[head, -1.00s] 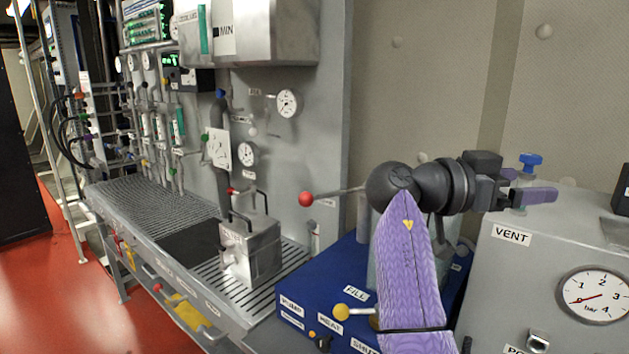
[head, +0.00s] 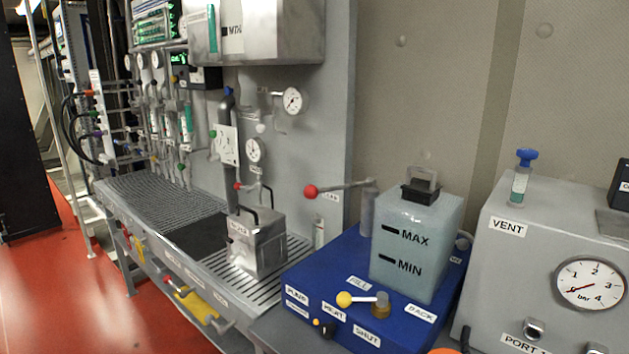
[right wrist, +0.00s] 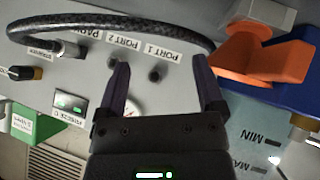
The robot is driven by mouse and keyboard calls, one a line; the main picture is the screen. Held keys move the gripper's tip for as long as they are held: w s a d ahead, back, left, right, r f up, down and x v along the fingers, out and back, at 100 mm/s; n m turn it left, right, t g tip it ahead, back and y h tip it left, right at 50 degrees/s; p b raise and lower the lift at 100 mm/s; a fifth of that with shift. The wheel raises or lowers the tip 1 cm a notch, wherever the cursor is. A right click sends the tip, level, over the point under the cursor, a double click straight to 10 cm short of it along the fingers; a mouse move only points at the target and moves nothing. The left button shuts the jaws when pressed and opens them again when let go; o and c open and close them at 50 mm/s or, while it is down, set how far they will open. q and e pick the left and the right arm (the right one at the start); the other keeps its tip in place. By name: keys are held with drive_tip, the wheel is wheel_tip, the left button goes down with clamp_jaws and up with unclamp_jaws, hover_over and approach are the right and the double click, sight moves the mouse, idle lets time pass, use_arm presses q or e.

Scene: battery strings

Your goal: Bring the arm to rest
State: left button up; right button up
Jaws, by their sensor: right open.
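My right gripper (right wrist: 165,85) shows in the right wrist view with its two dark fingers spread apart and nothing between them. Behind the fingers is a grey panel (right wrist: 75,85) with labels PORT 1 and PORT 2 and a partly hidden dial. The panel appears upside down there. Neither gripper shows in the head view, and no arm crosses it. The left gripper is in neither view.
In the head view a translucent tank (head: 415,225) marked MAX and MIN stands on a blue base (head: 335,265). The grey VENT box (head: 515,270) is at right. A small metal box (head: 258,245) sits on a grated bench. A black hose (right wrist: 110,22) and orange part (right wrist: 265,60) lie near my right gripper.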

drive_tip(key=s+a+f+n+g+y, duration=0.1)
drive_tip(key=s+a+f+n+y, duration=0.4)
drive_tip(key=s, duration=0.4)
drive_tip(key=s+a+f+n+g+y, duration=0.1)
drive_tip(key=s+a+f+n+y, duration=0.25)
drive_tip(key=s+a, duration=0.4)
drive_tip(key=s+d+f+g, duration=0.1)
drive_tip(key=s+f, duration=0.1)
drive_tip(key=f, duration=0.6)
drive_tip(key=s+d+f, duration=0.1)
drive_tip(key=s+f, duration=0.1)
drive_tip(key=f, duration=0.6)
drive_tip(key=s+d+f+g, duration=0.1)
drive_tip(key=s+d+f, duration=0.1)
drive_tip(key=s+f, duration=0.9)
drive_tip(key=shift+s+d+f, duration=0.3)
drive_tip(key=shift+s, duration=0.95)
